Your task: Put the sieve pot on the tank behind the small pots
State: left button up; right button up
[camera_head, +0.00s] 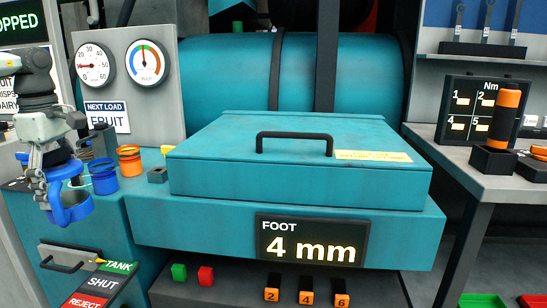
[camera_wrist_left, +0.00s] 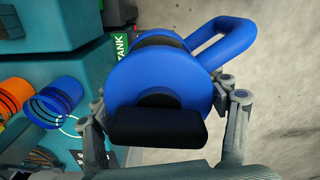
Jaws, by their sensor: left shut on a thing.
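The sieve pot (camera_head: 75,211) is blue with a loop handle and hangs in my left gripper (camera_head: 48,180), off the front left of the teal machine. In the left wrist view the sieve pot (camera_wrist_left: 140,75) sits between the fingers of my left gripper (camera_wrist_left: 165,95), which is shut on it. The small pots, one blue (camera_head: 104,181) and one orange (camera_head: 131,164), stand on the teal tank top (camera_head: 143,192) to its right. They also show in the wrist view, blue (camera_wrist_left: 66,92) and orange (camera_wrist_left: 14,92). My right gripper is not in view.
A pale ring mark (camera_wrist_left: 70,125) lies on the tank top beside the small blue pot. A teal lidded box (camera_head: 300,180) with a black handle fills the middle. A gauge panel (camera_head: 125,75) stands behind the pots.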

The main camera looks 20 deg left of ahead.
pick_arm(q)
jog(key=w+d+f+m, duration=0.3)
jog(key=d+f+m, duration=0.1)
jog(key=d+f, duration=0.3)
jog(key=w+d+f+m, duration=0.3)
jog(key=d+f+m, duration=0.1)
jog(key=d+f, duration=0.35)
jog(key=w+d+r+m, duration=0.1)
jog(key=w+d+m, duration=0.2)
jog(key=d+m, duration=0.8)
jog(key=w+d+m, duration=0.4)
jog(key=d+m, duration=0.1)
jog(key=d, duration=1.1)
jog(key=f, duration=0.5)
jog(key=shift+s+d, duration=0.1)
jog(key=shift+d, duration=0.25)
